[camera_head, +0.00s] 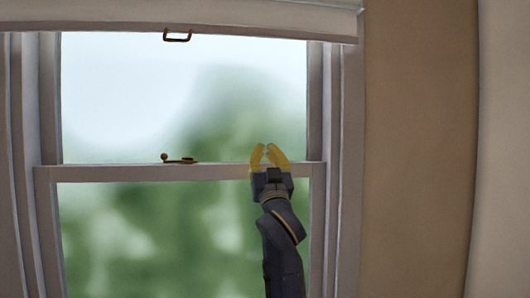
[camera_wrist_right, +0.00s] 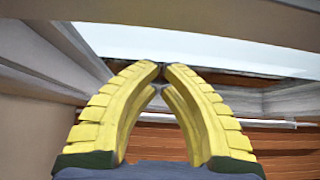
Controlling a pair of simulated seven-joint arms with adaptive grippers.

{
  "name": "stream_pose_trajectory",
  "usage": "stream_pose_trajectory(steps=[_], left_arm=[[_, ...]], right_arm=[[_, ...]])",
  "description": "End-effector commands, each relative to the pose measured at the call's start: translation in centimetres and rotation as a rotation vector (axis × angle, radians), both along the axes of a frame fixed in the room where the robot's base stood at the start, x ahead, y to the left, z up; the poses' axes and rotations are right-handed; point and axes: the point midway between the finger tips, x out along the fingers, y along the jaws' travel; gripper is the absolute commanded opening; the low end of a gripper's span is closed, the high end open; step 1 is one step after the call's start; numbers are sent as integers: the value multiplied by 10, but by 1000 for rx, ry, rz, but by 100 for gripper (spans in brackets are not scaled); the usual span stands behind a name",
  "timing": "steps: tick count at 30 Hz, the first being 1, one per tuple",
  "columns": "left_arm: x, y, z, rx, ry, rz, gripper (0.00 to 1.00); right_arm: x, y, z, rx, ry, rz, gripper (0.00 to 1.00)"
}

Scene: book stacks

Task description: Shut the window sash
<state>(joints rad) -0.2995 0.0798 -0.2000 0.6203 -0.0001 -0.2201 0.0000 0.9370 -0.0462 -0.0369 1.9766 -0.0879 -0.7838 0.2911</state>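The window's lower sash (camera_head: 110,174) has a pale top rail crossing the middle of the head view, with blurred green glass below it. A brass-coloured latch (camera_head: 181,160) sits on this rail. My right gripper (camera_head: 266,146) has yellow fingers and overlaps the rail's right part; I cannot tell whether it touches. In the right wrist view my right gripper's fingertips (camera_wrist_right: 162,68) nearly meet, with nothing seen between them. My left gripper is not in view.
A white horizontal panel (camera_head: 100,17) with a bronze pull handle (camera_head: 177,35) spans the top of the window. The window frame (camera_head: 351,150) and a tan wall (camera_head: 420,150) stand to the right. Reddish-brown boards (camera_wrist_right: 285,145) show in the right wrist view.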

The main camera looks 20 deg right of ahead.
Motion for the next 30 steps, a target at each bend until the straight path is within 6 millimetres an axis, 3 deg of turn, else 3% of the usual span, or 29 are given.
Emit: stream_pose_trajectory(steps=[12,23,26,30], left_arm=[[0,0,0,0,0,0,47],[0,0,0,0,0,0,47],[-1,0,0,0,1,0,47],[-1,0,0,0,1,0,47]], right_arm=[[-45,8,-37,0,-1,1,0],[-53,9,-55,-5,19,-5,0],[-48,6,-84,-20,77,-23,0],[-40,0,-156,-59,220,-63,0]])
